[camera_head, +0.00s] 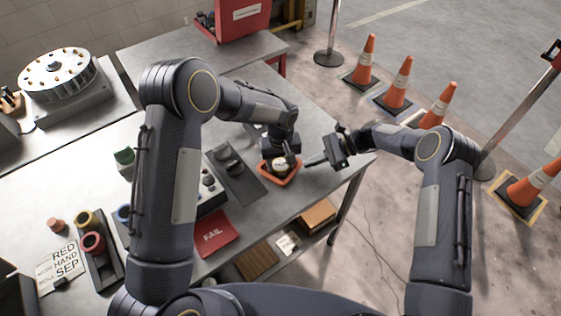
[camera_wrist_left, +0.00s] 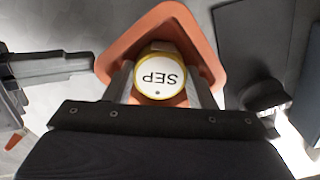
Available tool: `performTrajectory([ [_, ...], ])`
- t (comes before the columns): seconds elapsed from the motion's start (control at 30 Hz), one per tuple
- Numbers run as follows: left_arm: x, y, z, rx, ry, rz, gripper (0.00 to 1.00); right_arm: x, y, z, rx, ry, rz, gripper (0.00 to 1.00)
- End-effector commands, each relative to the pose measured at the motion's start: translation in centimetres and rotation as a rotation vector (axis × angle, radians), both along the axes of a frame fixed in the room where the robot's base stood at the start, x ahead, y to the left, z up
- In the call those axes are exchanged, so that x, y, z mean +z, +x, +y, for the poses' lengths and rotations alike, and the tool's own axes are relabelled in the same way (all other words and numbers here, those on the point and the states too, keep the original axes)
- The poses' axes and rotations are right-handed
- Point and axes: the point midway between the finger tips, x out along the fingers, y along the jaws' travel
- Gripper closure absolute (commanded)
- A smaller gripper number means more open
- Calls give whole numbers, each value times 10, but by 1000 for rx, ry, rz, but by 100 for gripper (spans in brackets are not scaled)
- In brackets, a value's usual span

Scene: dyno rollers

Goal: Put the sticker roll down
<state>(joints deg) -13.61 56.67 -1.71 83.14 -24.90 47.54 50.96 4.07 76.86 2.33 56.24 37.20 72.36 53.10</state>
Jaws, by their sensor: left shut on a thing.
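The sticker roll (camera_wrist_left: 160,75) has a yellow rim and a white face reading SEP, upside down in the left wrist view. My left gripper (camera_wrist_left: 162,88) is shut on it, with one finger on each side. The roll is over or inside an orange tray (camera_wrist_left: 190,22); I cannot tell whether it touches the tray's floor. In the head view the orange tray (camera_head: 280,181) sits near the table's right end, with my left gripper (camera_head: 280,160) above it. My right gripper (camera_head: 316,160) is just right of the tray, its fingers pointing toward it; its opening is unclear.
A dark plate (camera_head: 240,182) lies left of the tray. A red FAIL mat (camera_head: 212,233) is at the table's front edge. A RED HAND SEP card (camera_head: 62,265) and a dark rack (camera_head: 105,275) with coloured rolls are at lower left. Traffic cones (camera_head: 397,85) stand beyond the table.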

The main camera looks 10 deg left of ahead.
Motion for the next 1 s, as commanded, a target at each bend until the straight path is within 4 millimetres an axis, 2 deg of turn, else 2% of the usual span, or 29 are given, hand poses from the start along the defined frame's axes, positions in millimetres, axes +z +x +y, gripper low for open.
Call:
performTrajectory([
  [0.03, -2, 0, 0, 0, 0, 0, 70, 0, 0, 0, 0, 0, 0, 100],
  [0.07, -2, 0, 0, 0, 0, 0, 48, 0, 0, 0, 0, 0, 0, 100],
  [0.1, -2, 0, 0, 0, 0, 0, 42, 0, 0, 0, 0, 0, 0, 100],
  [0.13, -2, 0, 0, 0, 0, 0, 41, 0, 0, 0, 0, 0, 0, 100],
  [0.4, 0, 0, 0, 0, 0, 0, 41, 0, 0, 0, 0, 0, 0, 100],
  [0.53, 11, 1, 0, 0, 0, -2, 41, 0, 0, 0, 0, 0, 0, 100],
  [1.0, 103, 1, 0, 0, -1, -3, 41, 0, 0, 0, 0, 0, 0, 100],
])
